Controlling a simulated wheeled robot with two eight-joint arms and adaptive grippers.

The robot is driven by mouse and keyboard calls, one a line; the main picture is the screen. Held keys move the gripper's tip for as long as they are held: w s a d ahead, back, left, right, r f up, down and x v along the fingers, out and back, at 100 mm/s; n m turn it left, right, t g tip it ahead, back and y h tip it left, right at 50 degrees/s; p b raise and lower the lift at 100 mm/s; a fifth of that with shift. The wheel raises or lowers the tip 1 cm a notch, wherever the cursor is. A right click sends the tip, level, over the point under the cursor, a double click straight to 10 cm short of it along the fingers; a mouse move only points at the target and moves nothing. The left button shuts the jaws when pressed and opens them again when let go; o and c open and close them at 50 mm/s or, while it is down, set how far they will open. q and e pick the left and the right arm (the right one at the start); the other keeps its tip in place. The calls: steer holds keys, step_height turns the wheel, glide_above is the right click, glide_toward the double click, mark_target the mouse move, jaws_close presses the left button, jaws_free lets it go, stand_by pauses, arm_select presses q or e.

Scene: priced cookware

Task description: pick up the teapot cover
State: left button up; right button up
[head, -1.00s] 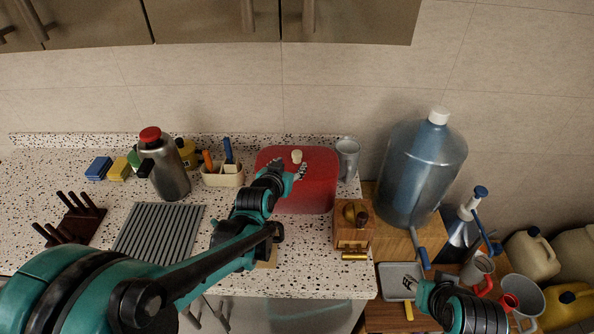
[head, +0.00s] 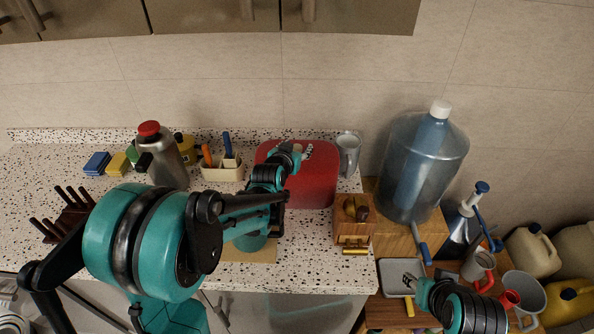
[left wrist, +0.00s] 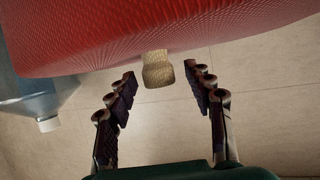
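The teapot cover is a red, ribbed, rounded block (head: 315,186) near the back of the speckled counter, with a small pale knob on top. The knob (left wrist: 157,70) shows clearly in the left wrist view, where the red cover (left wrist: 200,28) fills the top. My left gripper (head: 300,152) is at the top of the cover. Its two fingers (left wrist: 160,78) are apart, one on each side of the knob, with gaps visible. My right gripper (head: 410,281) is low at the right over a grey tray, away from the cover; its fingers are too small to read.
A clear mug (head: 348,155) stands right beside the cover, and a utensil holder (head: 222,172) stands to its left. A wooden box (head: 353,232) is in front right. A large blue water bottle (head: 420,170) stands further right. A steel flask (head: 168,165) is at the left.

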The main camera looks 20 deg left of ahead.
arm_select(q)
jaws_close()
